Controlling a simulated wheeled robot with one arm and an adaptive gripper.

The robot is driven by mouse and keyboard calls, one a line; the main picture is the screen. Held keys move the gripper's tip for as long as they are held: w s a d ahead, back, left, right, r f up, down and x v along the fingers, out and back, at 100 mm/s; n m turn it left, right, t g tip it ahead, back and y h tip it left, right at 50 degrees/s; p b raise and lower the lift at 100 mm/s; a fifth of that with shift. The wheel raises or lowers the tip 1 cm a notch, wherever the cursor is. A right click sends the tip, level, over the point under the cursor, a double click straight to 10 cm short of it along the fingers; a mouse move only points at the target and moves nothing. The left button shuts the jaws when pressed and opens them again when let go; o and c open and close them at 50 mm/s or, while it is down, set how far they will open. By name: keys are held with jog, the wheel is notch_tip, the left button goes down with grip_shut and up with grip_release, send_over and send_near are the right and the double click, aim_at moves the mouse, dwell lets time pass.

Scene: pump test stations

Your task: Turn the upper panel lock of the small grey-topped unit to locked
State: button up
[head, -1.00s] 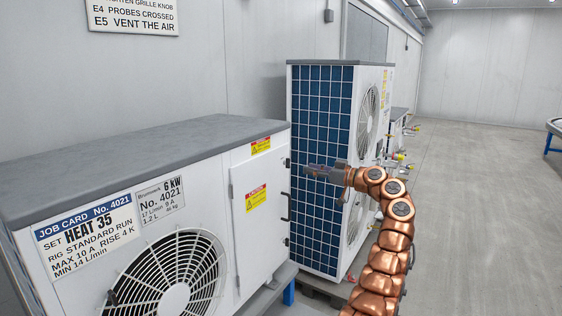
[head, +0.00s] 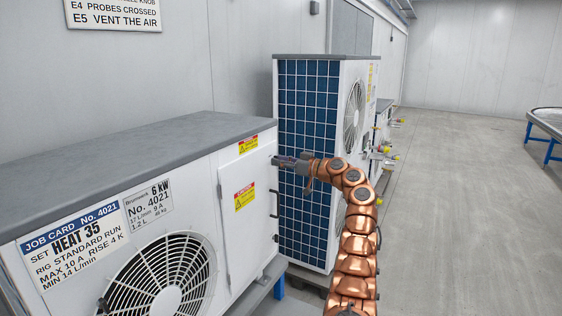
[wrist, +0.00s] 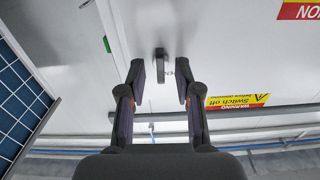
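The small grey-topped unit (head: 130,165) stands at the left in the head view, with a white side panel (head: 240,235). In the wrist view its upper panel lock (wrist: 160,64) is a small dark grey lever on the white panel, lying along the picture's vertical. My gripper (wrist: 160,72) is open, one finger on each side of the lever, with a visible gap to both. In the head view my gripper (head: 279,161) is at the panel's upper right edge and covers the lock.
A dark handle (head: 274,203) and a lower lock (head: 275,238) are on the panel below my gripper. A taller unit with a blue grille (head: 305,225) stands close behind. Yellow warning labels (head: 245,196) mark the panel. Open floor (head: 450,220) lies to the right.

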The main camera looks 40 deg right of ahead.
grip_shut()
jog(key=shift+m+b, duration=0.3)
jog(key=shift+b, duration=0.2)
jog(key=m+p, duration=0.5)
jog(key=m, duration=1.2)
jog(key=shift+d+f+p, duration=0.1)
jog(key=shift+d+p, duration=0.05)
jog(key=shift+p, duration=0.15)
dwell(0.6)
